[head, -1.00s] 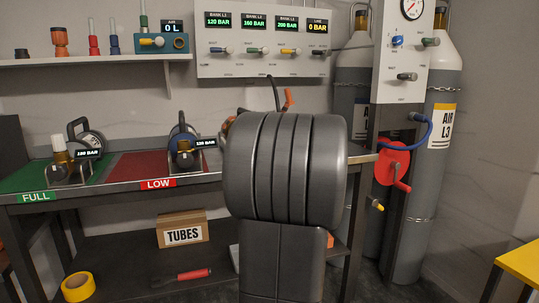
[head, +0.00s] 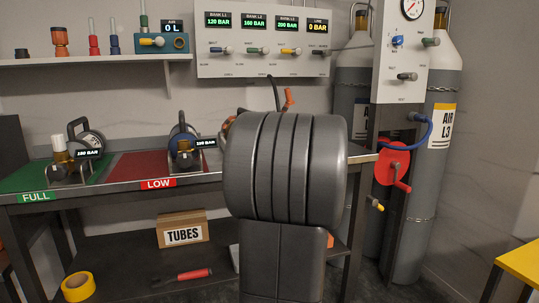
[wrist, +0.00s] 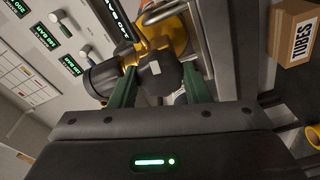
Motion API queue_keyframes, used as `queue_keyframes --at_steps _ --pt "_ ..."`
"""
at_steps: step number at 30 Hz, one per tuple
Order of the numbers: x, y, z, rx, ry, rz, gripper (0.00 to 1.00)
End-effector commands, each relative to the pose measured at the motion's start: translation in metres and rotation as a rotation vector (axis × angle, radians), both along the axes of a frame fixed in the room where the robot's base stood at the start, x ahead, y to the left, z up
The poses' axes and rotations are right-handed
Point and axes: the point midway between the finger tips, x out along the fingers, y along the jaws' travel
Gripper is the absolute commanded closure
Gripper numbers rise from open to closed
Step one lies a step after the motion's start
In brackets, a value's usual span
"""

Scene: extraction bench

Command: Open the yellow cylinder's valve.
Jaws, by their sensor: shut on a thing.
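In the wrist view, my gripper (wrist: 158,82) has its two green fingers on either side of a dark round valve knob (wrist: 163,70) and is shut on it. The yellow cylinder (wrist: 178,42) shows just behind the knob, partly covered by it, beside a metal rail. A pressure display (wrist: 114,18) sits close by, too cut off and tilted to read surely. In the head view my own arm hides the gripper, the knob and the yellow cylinder. How far the valve is turned cannot be told.
The bench holds a green FULL mat (head: 25,178) and a red LOW mat (head: 128,166). A blue cylinder (head: 183,143) stands in a cradle at the LOW mat. A valve panel (head: 264,66) is on the wall behind. A red reel (head: 391,167) and grey AIR cylinders stand right.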

Motion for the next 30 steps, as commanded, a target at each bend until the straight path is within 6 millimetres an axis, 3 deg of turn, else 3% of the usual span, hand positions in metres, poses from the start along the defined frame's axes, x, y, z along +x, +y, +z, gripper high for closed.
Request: queue_keyframes --at_steps 8,9,12,23,30 --pt "0.0 -0.001 -0.001 0.0 0.003 -0.001 0.8" --pt "0.0 -0.001 -0.001 0.0 0.003 -0.001 0.53" --pt "0.0 -0.001 -0.001 0.0 0.002 -0.002 0.35" --pt "-0.004 -0.003 0.0 0.001 0.001 -0.001 0.35" --pt "-0.043 -0.02 0.001 0.001 0.0 -0.005 0.35"
